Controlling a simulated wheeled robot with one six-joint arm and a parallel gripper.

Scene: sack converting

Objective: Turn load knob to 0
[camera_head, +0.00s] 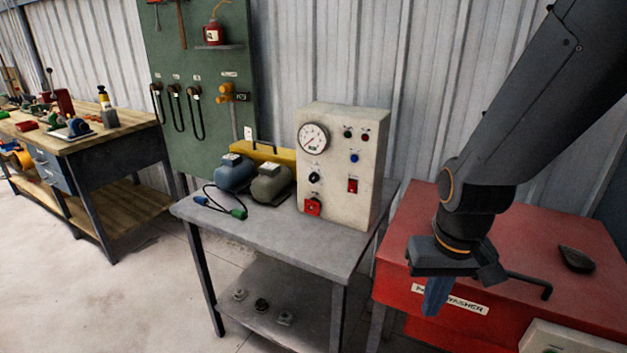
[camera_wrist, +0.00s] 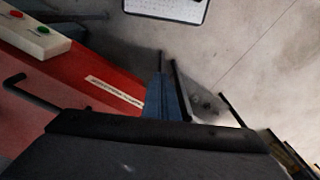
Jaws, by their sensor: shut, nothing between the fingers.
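A beige control box (camera_head: 338,196) stands on a grey metal table. A round white gauge (camera_head: 313,138) is at its upper left.
The grey table (camera_head: 270,228) also holds two motors (camera_head: 270,184) and a cable. A red parts washer (camera_head: 405,228) with a black handle (camera_head: 530,283) stands under my arm. A wooden workbench (camera_head: 80,142) is at left. The floor (camera_head: 150,285) in front is clear.

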